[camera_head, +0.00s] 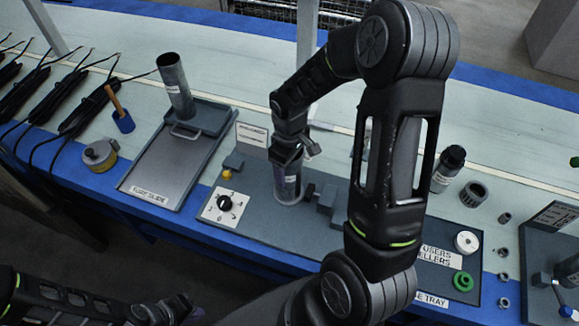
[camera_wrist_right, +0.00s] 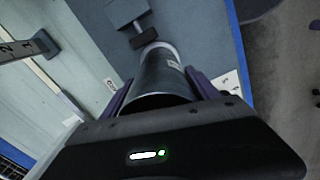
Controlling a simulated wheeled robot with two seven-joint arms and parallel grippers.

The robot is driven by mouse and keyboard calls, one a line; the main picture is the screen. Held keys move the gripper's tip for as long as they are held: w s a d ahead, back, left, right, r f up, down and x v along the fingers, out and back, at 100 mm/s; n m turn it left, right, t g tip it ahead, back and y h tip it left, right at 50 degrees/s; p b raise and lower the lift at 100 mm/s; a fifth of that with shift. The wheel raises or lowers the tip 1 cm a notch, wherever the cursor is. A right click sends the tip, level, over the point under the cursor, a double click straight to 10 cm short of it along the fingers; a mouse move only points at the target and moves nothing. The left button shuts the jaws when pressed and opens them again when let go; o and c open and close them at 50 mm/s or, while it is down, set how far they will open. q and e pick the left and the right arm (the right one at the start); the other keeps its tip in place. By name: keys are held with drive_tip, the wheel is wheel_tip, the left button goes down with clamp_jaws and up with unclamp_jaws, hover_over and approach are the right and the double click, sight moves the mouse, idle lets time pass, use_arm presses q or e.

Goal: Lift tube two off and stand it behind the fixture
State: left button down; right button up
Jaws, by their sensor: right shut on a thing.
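A grey metal tube with a white label (camera_head: 288,187) stands about upright at the middle of the grey fixture plate (camera_head: 258,215). My right gripper (camera_head: 288,150) comes down from above and is shut on its upper part. In the right wrist view the tube (camera_wrist_right: 160,75) runs away between the fingers to a pale ring at its far end, beside a dark block. I cannot tell whether its foot is seated or slightly raised. A second grey tube (camera_head: 175,88) stands upright at the back of the left tray. My left gripper (camera_head: 178,310) is low at the front left, away from the tubes; its jaws are unclear.
The left tray (camera_head: 165,170) has a bare front part. A knob dial (camera_head: 224,203) and a small sign (camera_head: 252,134) flank the fixture. A black-capped bottle (camera_head: 448,168) and a parts tray (camera_head: 440,285) are at right. The pale bench behind the fixture looks mostly clear; my right arm hides some.

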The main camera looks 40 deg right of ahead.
drive_tip(key=c, duration=0.5)
drive_tip(key=shift+o, duration=0.2)
drive_tip(key=shift+r+p, duration=0.5)
drive_tip(key=shift+r, duration=0.2)
drive_tip(key=shift+r+p, duration=3.2)
drive_tip(key=shift+r, duration=1.05)
wheel_tip(320, 180, up, 11)
drive_tip(key=p, duration=0.4)
drive_tip(key=shift+f, duration=0.2)
